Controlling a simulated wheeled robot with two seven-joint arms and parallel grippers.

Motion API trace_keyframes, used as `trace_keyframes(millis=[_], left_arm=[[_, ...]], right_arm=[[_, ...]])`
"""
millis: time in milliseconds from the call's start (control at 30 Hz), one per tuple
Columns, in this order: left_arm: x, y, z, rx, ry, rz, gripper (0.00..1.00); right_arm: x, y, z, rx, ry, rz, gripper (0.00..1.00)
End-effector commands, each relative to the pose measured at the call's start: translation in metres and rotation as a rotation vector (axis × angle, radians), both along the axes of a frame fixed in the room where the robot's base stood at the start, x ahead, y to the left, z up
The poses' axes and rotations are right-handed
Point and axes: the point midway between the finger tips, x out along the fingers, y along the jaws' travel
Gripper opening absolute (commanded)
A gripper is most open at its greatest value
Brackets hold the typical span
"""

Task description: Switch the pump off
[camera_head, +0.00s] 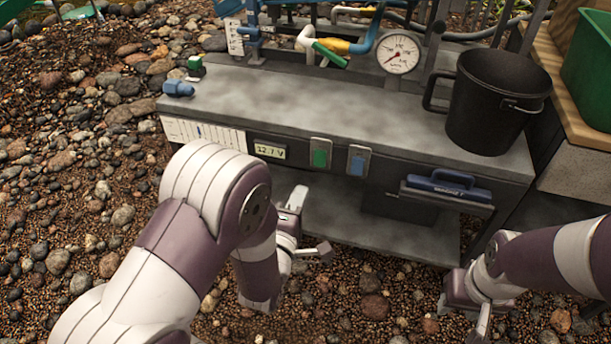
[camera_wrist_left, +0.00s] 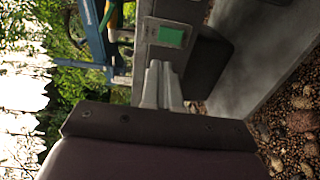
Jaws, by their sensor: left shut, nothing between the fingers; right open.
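A green rocker switch (camera_head: 320,153) in a pale frame and a blue switch (camera_head: 358,161) sit side by side on the front of the grey bench. No readable label tells which one is the pump's. My left gripper (camera_head: 297,196) is shut and empty, below and a little left of the green switch in the head view. In the left wrist view the closed fingertips (camera_wrist_left: 158,66) lie just below the green switch (camera_wrist_left: 170,36) in the picture; contact cannot be told. My right gripper (camera_head: 467,308) is open and empty, low at the right, in front of the bench.
The bench top (camera_head: 290,95) carries a black bucket (camera_head: 495,105), a pressure gauge (camera_head: 398,53) and pipes with valves. A display (camera_head: 270,151) reads 12.7 V. A blue-handled tool (camera_head: 447,187) is on a front ledge. A green bin (camera_head: 590,70) stands right. Stones cover the ground.

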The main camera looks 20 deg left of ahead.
Motion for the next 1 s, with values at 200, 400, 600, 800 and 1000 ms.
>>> trace_keyframes(millis=[200, 400, 600, 800, 1000], left_arm=[[-0.021, 0.001, 0.002, 0.000, 0.001, -0.001, 0.00], [-0.023, 0.001, 0.001, 0.000, 0.000, 0.000, 0.00], [-0.023, 0.001, 0.001, 0.000, 0.000, -0.001, 0.00], [-0.023, 0.001, 0.000, 0.031, 0.004, -0.002, 0.00], [-0.050, -0.005, -0.086, 0.567, 0.490, -0.195, 0.00]], right_arm=[[0.000, 0.000, 0.008, 0.000, 0.001, 0.000, 0.43], [0.000, 0.000, 0.007, 0.000, 0.001, 0.000, 0.43], [0.000, 0.000, 0.007, 0.000, 0.001, 0.000, 0.43], [0.000, 0.000, 0.007, 0.000, 0.001, 0.000, 0.43], [0.000, 0.000, 0.009, 0.000, 0.001, 0.000, 0.43]])
